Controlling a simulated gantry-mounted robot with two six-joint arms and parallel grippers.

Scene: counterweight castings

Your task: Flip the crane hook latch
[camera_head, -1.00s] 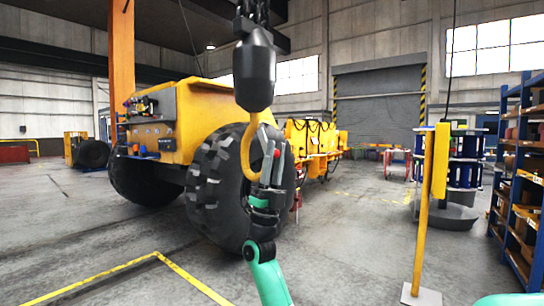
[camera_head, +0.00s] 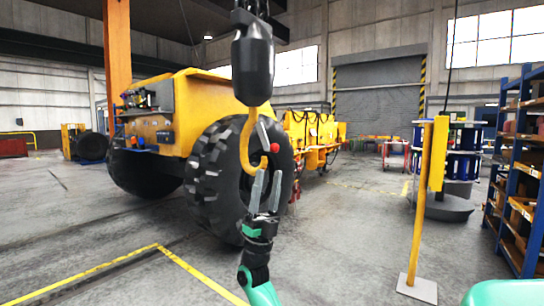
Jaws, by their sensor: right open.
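The crane hook (camera_head: 245,152) is a yellow curved hook hanging under a black block (camera_head: 253,68) on chains. Its latch (camera_head: 265,133) is a thin grey bar with a red ball end, slanting down to the right across the hook's mouth. The red ball sits just above and right of the hook's tip. I cannot tell whether the latch touches the tip. My right gripper (camera_head: 267,178) points up just below the hook tip. Its two grey fingers are apart with nothing seen between them. My left gripper is not in view.
A large yellow vehicle (camera_head: 190,100) with a big black tyre (camera_head: 212,185) stands behind the hook. A yellow post (camera_head: 421,205) stands to the right. Blue shelving (camera_head: 527,150) lines the far right. Yellow lines mark the open floor at the lower left.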

